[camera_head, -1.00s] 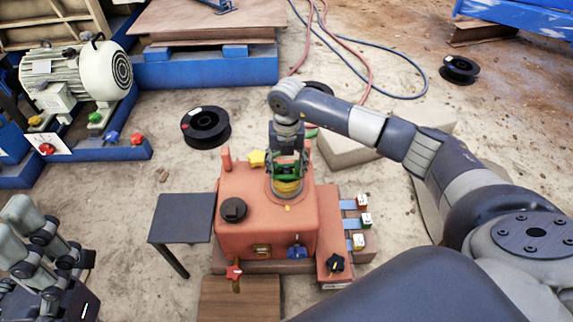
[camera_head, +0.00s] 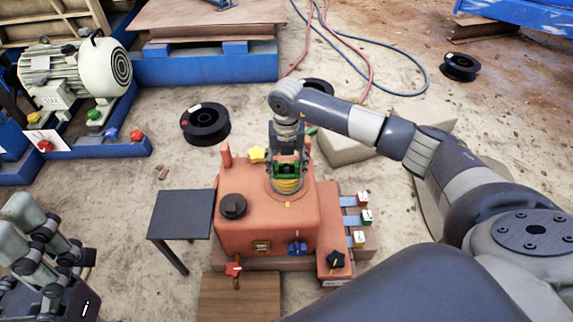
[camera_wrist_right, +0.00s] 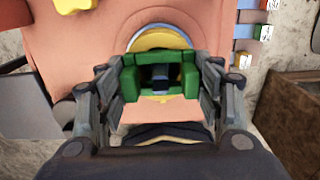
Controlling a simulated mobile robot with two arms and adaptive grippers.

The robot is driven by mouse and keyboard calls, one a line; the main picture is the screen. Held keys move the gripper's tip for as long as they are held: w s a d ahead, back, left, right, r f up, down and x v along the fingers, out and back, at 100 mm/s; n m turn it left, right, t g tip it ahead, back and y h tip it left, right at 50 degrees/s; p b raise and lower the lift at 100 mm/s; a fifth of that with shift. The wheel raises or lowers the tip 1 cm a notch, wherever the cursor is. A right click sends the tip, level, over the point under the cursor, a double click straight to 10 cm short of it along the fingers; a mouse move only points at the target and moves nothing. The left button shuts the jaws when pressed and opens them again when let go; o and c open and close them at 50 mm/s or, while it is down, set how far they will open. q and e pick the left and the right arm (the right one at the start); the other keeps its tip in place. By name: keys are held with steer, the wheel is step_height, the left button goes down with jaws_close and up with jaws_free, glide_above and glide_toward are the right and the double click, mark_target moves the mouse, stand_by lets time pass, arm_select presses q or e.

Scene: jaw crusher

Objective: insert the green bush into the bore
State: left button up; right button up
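The green bush (camera_head: 287,168) is between the fingers of my right gripper (camera_head: 286,172), above the orange machine housing. In the right wrist view the bush (camera_wrist_right: 188,78) looks blocky, with a finger of my right gripper (camera_wrist_right: 160,82) against each side. A yellow ring (camera_head: 287,186) on top of the housing surrounds the place just below the bush. The ring (camera_wrist_right: 160,37) also shows behind the bush in the right wrist view. The bore is hidden, and I cannot tell whether the bush's lower end is inside it. My left gripper (camera_head: 38,240) is at the lower left, away from the housing.
The orange housing (camera_head: 265,220) carries a black knob (camera_head: 233,206), a yellow star knob (camera_head: 257,154) and an upright orange post (camera_head: 226,156). A small dark table (camera_head: 181,214) stands to its left. Labelled blocks (camera_head: 362,199) line its right side.

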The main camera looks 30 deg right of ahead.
steer(key=o, duration=0.3)
steer(key=shift+o, duration=0.2)
step_height(320, 180, up, 12)
stand_by(0.4)
stand_by(0.3)
